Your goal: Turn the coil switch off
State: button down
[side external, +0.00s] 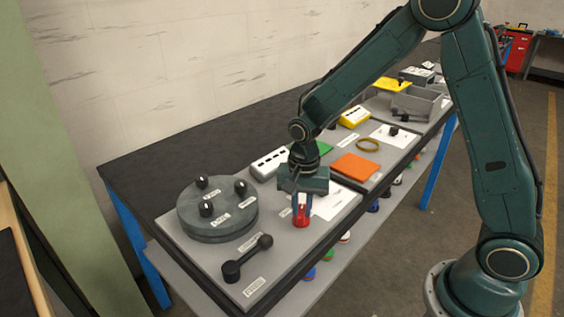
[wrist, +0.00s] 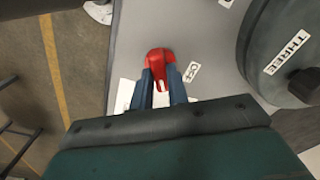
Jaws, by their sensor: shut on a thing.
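The coil switch is a red part (side external: 301,214) near the front edge of the grey board, with a small white label on its face.
A round grey turntable (side external: 217,210) with several black knobs stands left of the switch; a black lever (side external: 247,258) is in front of it. A white box (side external: 270,163), an orange plate (side external: 355,167) and a yellow box (side external: 354,117) lie further back.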

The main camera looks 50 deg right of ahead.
aim_at(302, 210)
jog(key=n, duration=0.5)
jog(key=shift+n, duration=0.3)
jog(key=n, duration=0.5)
jog(key=shift+n, duration=0.4)
jog(key=c, duration=1.4)
grip_release()
jog(key=shift+o, duration=0.2)
jog(key=shift+r, duration=0.15)
notch_tip(302, 210, up, 14)
jog(key=shift+f, duration=0.2)
